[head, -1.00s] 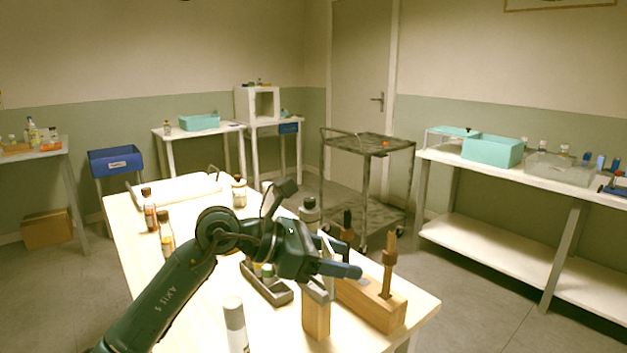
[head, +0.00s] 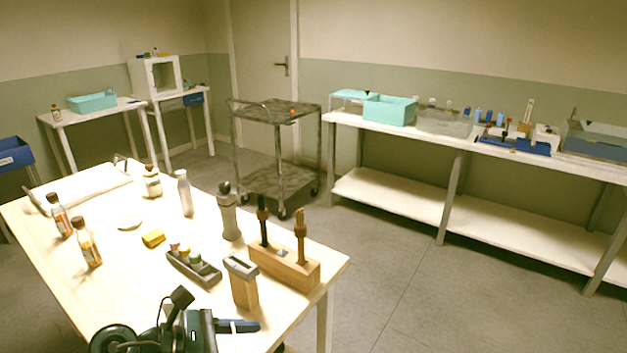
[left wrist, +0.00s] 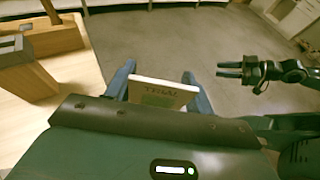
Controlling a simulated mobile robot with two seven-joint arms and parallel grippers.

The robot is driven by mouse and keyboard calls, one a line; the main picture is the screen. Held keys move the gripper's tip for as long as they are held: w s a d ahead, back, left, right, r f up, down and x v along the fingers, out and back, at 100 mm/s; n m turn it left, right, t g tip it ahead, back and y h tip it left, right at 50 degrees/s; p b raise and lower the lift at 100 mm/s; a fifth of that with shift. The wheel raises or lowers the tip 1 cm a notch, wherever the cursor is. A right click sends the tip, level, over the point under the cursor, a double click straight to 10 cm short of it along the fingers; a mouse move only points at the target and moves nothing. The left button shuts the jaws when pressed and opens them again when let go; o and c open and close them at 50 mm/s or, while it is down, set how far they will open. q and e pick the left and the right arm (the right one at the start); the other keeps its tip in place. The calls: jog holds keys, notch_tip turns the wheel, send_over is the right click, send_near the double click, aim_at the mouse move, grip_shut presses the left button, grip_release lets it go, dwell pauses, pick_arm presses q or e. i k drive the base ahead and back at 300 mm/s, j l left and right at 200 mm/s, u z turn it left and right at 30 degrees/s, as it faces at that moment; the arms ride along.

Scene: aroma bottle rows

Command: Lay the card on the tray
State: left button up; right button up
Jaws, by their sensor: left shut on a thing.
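The card (left wrist: 165,92) is a pale thin piece with lettering along its edge. It sits between the two blue fingers of my left gripper (left wrist: 160,90), which is shut on it. In the head view my left gripper (head: 238,326) is low at the front edge of the table, and the card is hard to make out. The white tray (head: 85,187) with handles lies at the far left end of the table, well apart from this gripper. My right gripper (left wrist: 230,70) shows in the left wrist view, its fingers apart and empty over the floor.
A wooden block with upright tools (head: 284,268), a wood-and-grey block (head: 242,284), a dark bottle holder (head: 194,268), a grey bottle (head: 229,215) and brown bottles (head: 87,245) stand on the table (head: 120,290). A trolley (head: 277,120) and long bench (head: 450,140) stand beyond open floor.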

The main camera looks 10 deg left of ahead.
aim_at(84, 188)
jog(key=i+l+z, duration=0.3)
jog(key=i+l, duration=0.35)
jog(key=i+l+z, duration=0.15)
jog(key=i, duration=0.45)
jog(key=i+l+z, duration=0.2)
jog(key=i, duration=0.4)
jog(key=i+u, duration=0.35)
jog(key=i, duration=0.25)
jog(key=i+l+u, duration=0.3)
jog(key=i, duration=0.25)
jog(key=i+j+u, duration=0.1)
jog(key=i+u, duration=0.5)
jog(key=u, duration=0.15)
jog(key=i+u, duration=0.4)
jog(key=i+j+u, duration=0.15)
jog(key=i+u, duration=1.1)
jog(key=i, duration=0.2)
jog(key=i+l+u, duration=0.1)
jog(key=i+u, duration=0.2)
jog(key=i, duration=0.2)
jog(key=i+l+u, duration=0.3)
jog(key=i, duration=0.2)
jog(key=i+l+u, duration=0.3)
jog(key=i, duration=0.15)
jog(key=i+j, duration=0.4)
jog(key=i, duration=0.15)
